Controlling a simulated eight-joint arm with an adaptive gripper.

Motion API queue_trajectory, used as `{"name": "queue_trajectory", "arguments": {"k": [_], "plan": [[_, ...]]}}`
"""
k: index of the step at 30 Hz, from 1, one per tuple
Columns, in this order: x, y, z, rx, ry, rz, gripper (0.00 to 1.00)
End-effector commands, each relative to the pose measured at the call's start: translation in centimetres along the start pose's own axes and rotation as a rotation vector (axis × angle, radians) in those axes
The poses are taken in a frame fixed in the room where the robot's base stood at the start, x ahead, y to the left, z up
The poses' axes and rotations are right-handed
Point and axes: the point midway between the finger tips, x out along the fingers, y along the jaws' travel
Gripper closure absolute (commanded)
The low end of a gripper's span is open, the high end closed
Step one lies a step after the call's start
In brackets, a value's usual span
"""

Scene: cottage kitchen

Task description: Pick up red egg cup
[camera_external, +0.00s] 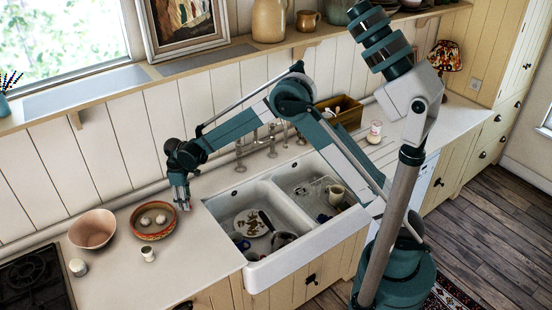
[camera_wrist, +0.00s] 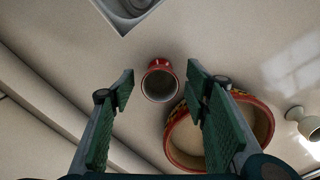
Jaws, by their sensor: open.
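The red egg cup (camera_wrist: 162,67) stands on the pale worktop in the wrist view, its round open top facing the camera. It lies between and slightly beyond the tips of my gripper (camera_wrist: 160,90). My gripper's two green-padded fingers are spread apart, with nothing held between them. In the external view my gripper (camera_external: 181,197) points down over the worktop, left of the sink. I cannot make out the red egg cup clearly there; the gripper seems to cover it.
A patterned bowl (camera_external: 138,234) holding pale round things stands close left of my gripper; its red rim (camera_wrist: 175,148) lies beside and partly behind the right finger. A white egg cup (camera_external: 148,255), a pink bowl (camera_external: 92,229) and a sink (camera_external: 262,186) with dishes are nearby.

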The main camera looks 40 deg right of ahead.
Motion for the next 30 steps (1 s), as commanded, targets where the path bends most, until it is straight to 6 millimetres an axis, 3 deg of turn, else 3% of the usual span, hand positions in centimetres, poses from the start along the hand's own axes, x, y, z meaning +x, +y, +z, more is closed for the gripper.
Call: {"name": "queue_trajectory", "arguments": {"k": [2, 9, 22, 30], "plan": [[0.0, 0.0, 0.0, 0.000, 0.000, 0.000, 0.54], [0.0, 0.0, 0.0, 0.000, 0.000, 0.000, 0.84], [-0.4, 0.0, 0.0, 0.000, 0.000, 0.000, 0.84], [-2.9, 0.0, 0.0, 0.000, 0.000, 0.000, 0.85]]}}
